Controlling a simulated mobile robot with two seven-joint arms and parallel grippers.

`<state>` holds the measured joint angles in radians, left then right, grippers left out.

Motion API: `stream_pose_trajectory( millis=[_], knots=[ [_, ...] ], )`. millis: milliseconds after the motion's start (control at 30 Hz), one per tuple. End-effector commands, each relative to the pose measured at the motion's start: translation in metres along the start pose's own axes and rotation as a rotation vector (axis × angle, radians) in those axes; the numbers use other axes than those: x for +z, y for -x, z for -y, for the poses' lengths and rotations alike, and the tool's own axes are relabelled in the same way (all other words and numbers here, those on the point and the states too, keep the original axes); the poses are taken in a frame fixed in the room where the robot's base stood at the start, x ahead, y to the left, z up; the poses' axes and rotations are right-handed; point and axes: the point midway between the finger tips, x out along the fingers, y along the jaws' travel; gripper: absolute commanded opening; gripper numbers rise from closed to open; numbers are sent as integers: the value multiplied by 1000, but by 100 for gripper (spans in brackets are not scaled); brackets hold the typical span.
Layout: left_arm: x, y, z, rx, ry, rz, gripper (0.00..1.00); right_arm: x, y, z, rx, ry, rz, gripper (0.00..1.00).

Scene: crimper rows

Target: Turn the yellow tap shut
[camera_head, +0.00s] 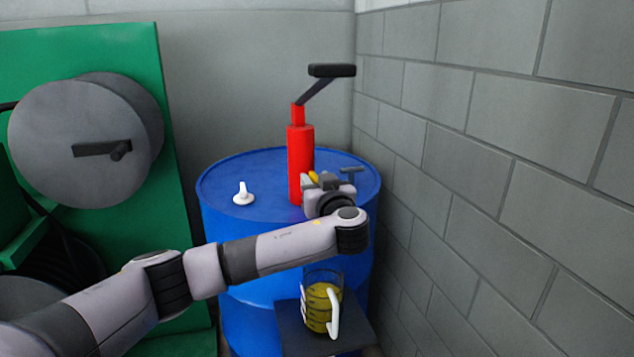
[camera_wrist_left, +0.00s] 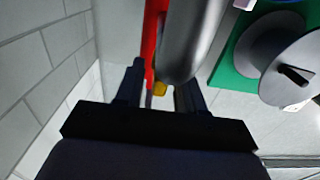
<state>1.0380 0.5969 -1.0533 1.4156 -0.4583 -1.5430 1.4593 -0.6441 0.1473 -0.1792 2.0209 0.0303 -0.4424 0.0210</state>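The yellow tap (camera_head: 313,177) is on the red hand pump (camera_head: 300,160), which stands on a blue drum (camera_head: 262,165). In the head view only a small yellow part shows, because my left gripper (camera_head: 325,180) and wrist are in front of it. In the left wrist view the yellow tap (camera_wrist_left: 160,88) shows between the two dark fingers of my left gripper (camera_wrist_left: 162,90). The fingers are apart, with gaps on both sides of the yellow part. A grey cylinder (camera_wrist_left: 190,40) hides part of the tap there. My right gripper is in neither view.
A clear jug (camera_head: 318,305) with yellow liquid and a white handle stands on a dark stand (camera_head: 292,335) below my left wrist. A white cap (camera_head: 243,195) is on the drum. A block wall (camera_head: 480,150) is close on the right; a green reel unit (camera_head: 110,55) is left.

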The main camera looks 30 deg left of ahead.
Motion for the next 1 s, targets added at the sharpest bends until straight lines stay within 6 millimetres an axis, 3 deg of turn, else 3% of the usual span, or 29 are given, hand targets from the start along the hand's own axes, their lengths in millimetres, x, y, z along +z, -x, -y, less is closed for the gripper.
stream_pose_trajectory(
  millis=[33,100,567,1000],
  knots=[
    [0,0,0,0,0,0,21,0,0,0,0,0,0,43],
    [0,0,0,0,0,0,0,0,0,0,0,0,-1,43],
    [4,0,1,36,1,2,0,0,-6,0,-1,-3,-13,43],
    [5,0,4,220,3,2,0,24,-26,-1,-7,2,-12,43]
  ],
)
